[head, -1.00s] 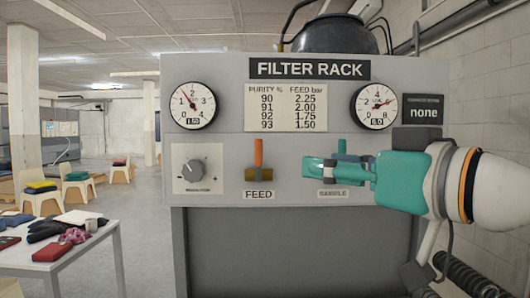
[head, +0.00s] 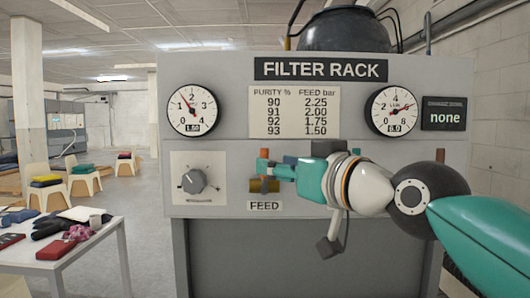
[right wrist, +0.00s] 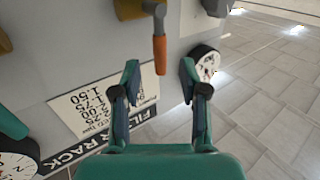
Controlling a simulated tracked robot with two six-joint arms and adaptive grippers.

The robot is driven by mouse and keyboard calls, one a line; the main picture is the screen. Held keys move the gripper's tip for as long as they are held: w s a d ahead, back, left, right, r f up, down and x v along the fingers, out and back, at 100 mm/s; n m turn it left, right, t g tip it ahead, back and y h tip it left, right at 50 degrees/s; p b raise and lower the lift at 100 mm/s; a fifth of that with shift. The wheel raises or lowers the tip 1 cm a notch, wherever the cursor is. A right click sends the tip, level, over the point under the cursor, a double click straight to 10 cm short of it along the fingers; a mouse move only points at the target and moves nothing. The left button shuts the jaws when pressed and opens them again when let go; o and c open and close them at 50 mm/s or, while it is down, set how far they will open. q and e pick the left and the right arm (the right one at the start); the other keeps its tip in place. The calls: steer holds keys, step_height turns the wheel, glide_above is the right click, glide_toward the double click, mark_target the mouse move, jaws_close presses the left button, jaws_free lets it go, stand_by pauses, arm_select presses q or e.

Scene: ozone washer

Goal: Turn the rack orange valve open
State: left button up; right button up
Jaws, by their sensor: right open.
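The orange valve handle (head: 264,153) stands upright on its brass body (head: 264,186) above the FEED label (head: 264,206) on the filter rack. My right gripper (head: 268,167) is open in front of it and partly covers the handle. In the right wrist view, the orange handle (right wrist: 160,52) lies ahead of and between the two spread fingers of my right gripper (right wrist: 160,78). Its end is near fingertip level, and I see no finger touching it. My right arm hides the SAMPLE valve area in the head view. My left gripper is not in view.
A grey knob (head: 194,181) sits left of the valve. Two gauges, left (head: 192,109) and right (head: 393,111), flank the purity table (head: 294,111). A white table (head: 105,240) with cloths stands at left. The floor beyond it has chairs.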

mark_target(265, 187)
steer(key=p+x, duration=0.1)
steer(key=x, duration=0.4)
jaws_close()
stand_by(0.3)
